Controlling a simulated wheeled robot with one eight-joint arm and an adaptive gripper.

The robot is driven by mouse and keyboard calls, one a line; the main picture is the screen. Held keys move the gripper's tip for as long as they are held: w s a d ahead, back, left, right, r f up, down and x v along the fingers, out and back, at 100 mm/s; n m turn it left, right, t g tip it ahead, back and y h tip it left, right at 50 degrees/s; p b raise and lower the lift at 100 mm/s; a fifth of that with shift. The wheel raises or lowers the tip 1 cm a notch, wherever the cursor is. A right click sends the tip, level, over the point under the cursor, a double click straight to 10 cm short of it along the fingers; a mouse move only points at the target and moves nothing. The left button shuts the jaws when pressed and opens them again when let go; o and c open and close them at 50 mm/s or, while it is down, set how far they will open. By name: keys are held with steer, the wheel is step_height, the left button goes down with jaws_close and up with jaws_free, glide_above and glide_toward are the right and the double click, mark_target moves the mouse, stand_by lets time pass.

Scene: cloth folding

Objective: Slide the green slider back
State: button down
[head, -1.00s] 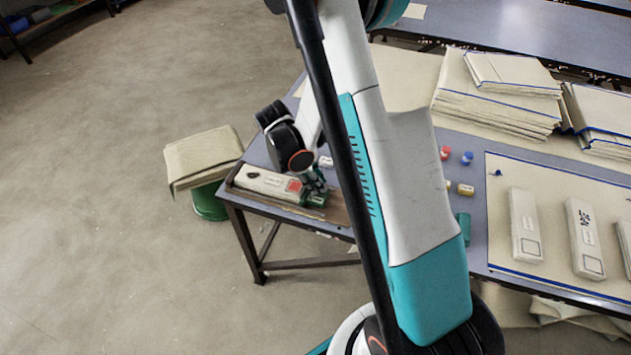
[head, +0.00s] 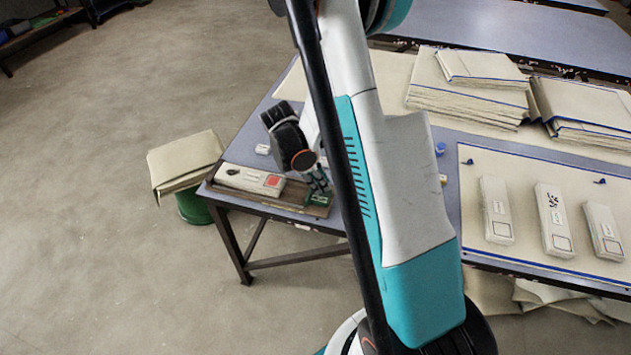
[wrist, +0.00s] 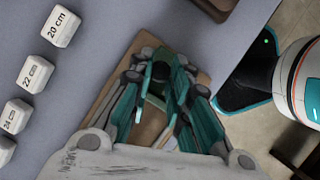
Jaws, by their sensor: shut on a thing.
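In the head view the green slider (head: 320,199) sits at the right end of a wooden tray (head: 292,206) on the near left corner of the table. My gripper (head: 319,192) is down on it, with its fingers shut on it. A pale folded bundle with a red square (head: 250,179) lies in the tray to the left, with a gap between it and the slider. In the wrist view my gripper (wrist: 158,100) is over the brown tray (wrist: 117,75). Its teal fingers hide most of the slider there.
White blocks marked in centimetres (wrist: 61,27) stand beside the tray in the wrist view. A green bin with cloth on top (head: 195,206) stands left of the table. Folded cloth stacks (head: 468,92) and a mat with white packets (head: 497,212) lie to the right.

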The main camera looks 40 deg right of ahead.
steer(key=c, duration=1.4)
jaws_free()
steer(key=shift+s+d, duration=0.25)
steer(key=shift+c, duration=0.2)
steer(key=shift+w, duration=0.1)
steer(key=v, duration=1.2)
steer(key=shift+a, duration=0.1)
steer(key=s+a+r+m+t+y, duration=0.3)
steer(key=s+a+r+m+t, duration=0.6)
steer(key=s+a+r+m, duration=0.3)
steer(key=s+a+r, duration=0.2)
steer(key=s+a, duration=0.1)
steer(key=shift+r+y, duration=0.2)
steer(key=shift+y, duration=0.2)
